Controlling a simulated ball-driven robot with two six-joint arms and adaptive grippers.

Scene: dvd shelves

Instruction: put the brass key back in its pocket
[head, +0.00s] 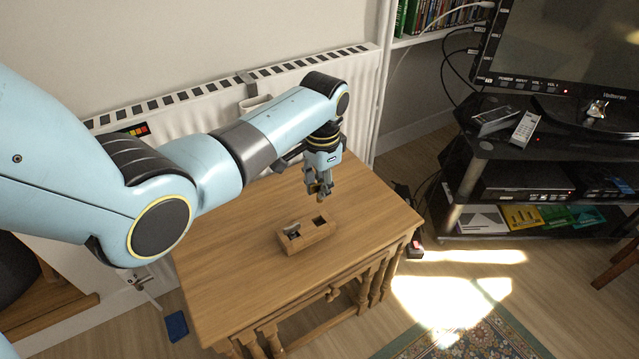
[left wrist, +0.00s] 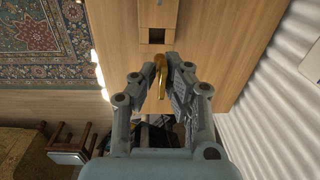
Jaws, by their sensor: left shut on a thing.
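My left gripper (head: 319,186) is above the wooden table, behind and slightly right of a small wooden block with pockets (head: 306,238). It is shut on the brass key (left wrist: 160,66), which shows as a gold piece between the fingertips (left wrist: 161,78) in the left wrist view. The block has a dark empty square pocket (head: 320,220) at its right end. Its left pocket holds a grey metal thing (head: 292,230). In the left wrist view, the block (left wrist: 157,14) lies beyond the fingertips with its dark pocket (left wrist: 156,36) nearest. The key is apart from the block. My right gripper is not in view.
The wooden table (head: 230,270) is otherwise clear around the block. A white radiator (head: 190,115) runs along the wall behind it. A black TV stand (head: 490,150) with remotes stands at the right. A patterned rug (head: 470,335) lies on the floor.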

